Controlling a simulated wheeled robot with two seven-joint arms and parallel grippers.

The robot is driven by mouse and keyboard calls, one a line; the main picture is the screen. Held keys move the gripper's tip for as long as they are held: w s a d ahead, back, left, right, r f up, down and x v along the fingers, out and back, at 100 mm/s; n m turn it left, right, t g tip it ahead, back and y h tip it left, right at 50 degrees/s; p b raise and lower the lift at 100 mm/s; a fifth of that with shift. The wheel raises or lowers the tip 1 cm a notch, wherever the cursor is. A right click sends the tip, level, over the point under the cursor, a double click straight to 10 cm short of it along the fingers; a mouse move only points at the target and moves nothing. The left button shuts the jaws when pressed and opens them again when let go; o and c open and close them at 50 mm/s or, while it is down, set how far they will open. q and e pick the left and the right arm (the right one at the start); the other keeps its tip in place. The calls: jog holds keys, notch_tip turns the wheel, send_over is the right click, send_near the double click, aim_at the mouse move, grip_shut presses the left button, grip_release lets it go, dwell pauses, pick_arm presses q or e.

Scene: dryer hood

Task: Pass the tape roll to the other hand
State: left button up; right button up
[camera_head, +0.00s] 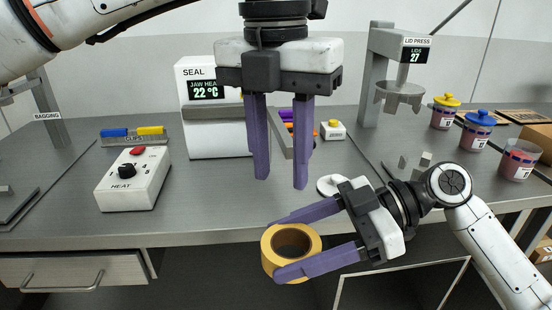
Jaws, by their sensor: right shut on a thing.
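The yellow tape roll (270,255) is in front of the bench's front edge, its round hole turned partly toward the camera. My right gripper (276,251) comes from the right and is shut on the roll, with one purple finger along its upper side and one along its lower side. My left gripper (281,183) points down above the roll. Its two purple fingers are apart with nothing between them, and the fingertips show higher in the picture than the roll, not touching it.
The grey bench (215,205) carries a white heat box (133,182), a seal machine (195,130) partly behind my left gripper, and a lid press (378,75). A drawer (75,270) is below the bench at left.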

aim_at(276, 237)
pick_arm(q)
jog(key=f, duration=1.2)
jog(key=shift+s+a, duration=0.1)
jog(key=shift+a, duration=0.25)
jog(key=shift+d, duration=0.1)
grip_shut()
pick_arm(e)
jog(key=o, duration=1.2)
